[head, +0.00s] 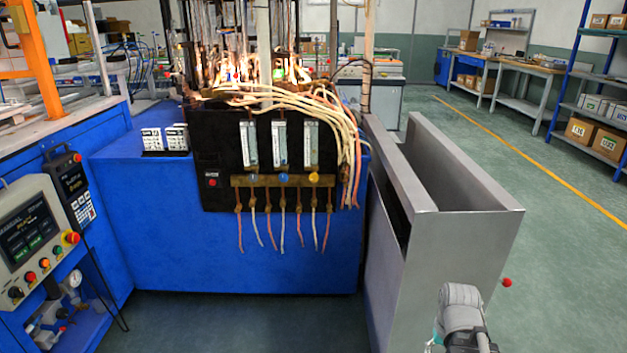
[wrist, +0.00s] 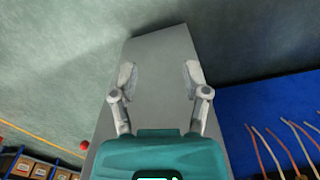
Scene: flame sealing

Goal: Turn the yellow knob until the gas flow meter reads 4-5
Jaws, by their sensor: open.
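The yellow knob (head: 314,177) is at the right end of a brass manifold bar on the black panel, on the front of the blue machine. A gas flow meter (head: 311,145), a clear upright tube with a scale, stands directly above it. Its reading is too small to make out. My gripper (wrist: 160,78) is open and empty in the wrist view, over the grey metal trough. In the head view only part of my arm shows at the lower right, well away from the knob. The knob is not seen in the wrist view.
Blue knobs (head: 283,178) and other flow meters (head: 280,144) sit left of the yellow knob. Pale hoses (head: 345,130) hang right of the panel. Flames (head: 240,70) burn above. Floor before the blue machine is clear.

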